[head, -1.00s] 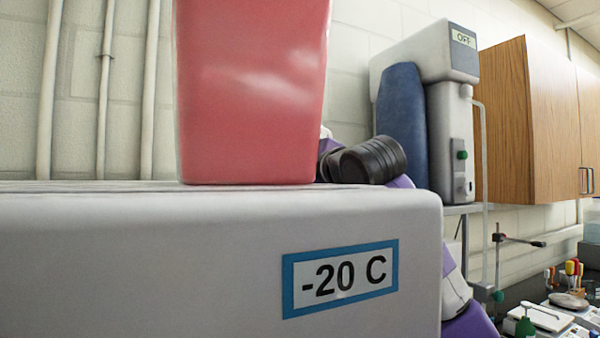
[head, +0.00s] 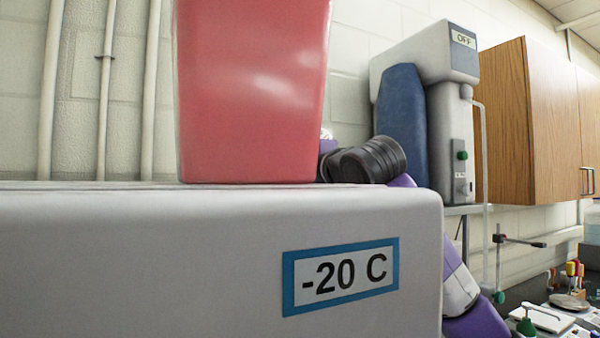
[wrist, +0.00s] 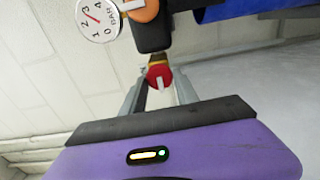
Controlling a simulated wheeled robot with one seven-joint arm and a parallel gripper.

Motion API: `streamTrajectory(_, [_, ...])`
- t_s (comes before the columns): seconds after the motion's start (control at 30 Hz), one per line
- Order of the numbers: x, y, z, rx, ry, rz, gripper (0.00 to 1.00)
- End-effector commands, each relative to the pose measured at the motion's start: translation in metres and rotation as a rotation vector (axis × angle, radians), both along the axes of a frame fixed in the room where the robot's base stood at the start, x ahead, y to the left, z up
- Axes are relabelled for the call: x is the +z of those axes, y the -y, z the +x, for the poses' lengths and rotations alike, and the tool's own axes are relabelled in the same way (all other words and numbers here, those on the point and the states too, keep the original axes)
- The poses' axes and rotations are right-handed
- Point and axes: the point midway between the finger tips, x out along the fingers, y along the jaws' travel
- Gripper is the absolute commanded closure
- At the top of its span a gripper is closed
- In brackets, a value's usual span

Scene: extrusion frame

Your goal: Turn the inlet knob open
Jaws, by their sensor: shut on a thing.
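In the wrist view a red knob (wrist: 154,72) with a white bar on its face sits below a black fitting, with a yellow-brown collar between them. My gripper (wrist: 160,80) has its two grey fingers on either side of the knob and is shut on it. The white bar runs roughly up and down in the picture. Whether this knob is the inlet knob cannot be read from any label. In the head view the knob and my gripper are hidden.
A round BAR gauge (wrist: 98,18), an orange part (wrist: 145,10) and a blue cylinder (wrist: 255,8) are near the knob. In the head view a red bin (head: 250,95) stands on a -20 C freezer (head: 150,250), blocking the view. A unit labelled OFF (head: 430,60) is behind.

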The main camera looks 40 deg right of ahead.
Motion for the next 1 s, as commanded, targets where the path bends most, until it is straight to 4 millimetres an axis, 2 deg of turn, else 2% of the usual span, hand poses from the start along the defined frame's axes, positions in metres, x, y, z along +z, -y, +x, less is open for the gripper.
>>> streamTrajectory(0.17, [-0.002,-0.002,0.001,0.003,-0.004,0.0,1.0])
streamTrajectory(0.2, [-0.002,-0.002,0.001,0.003,-0.004,0.0,0.56])
streamTrajectory(0.27, [-0.002,-0.002,0.001,0.003,-0.003,0.0,0.44])
streamTrajectory(0.67, [-0.001,-0.002,-0.005,0.001,0.001,0.0,0.44])
streamTrajectory(1.0, [-0.003,-0.017,-0.055,0.001,0.003,-0.002,0.44])
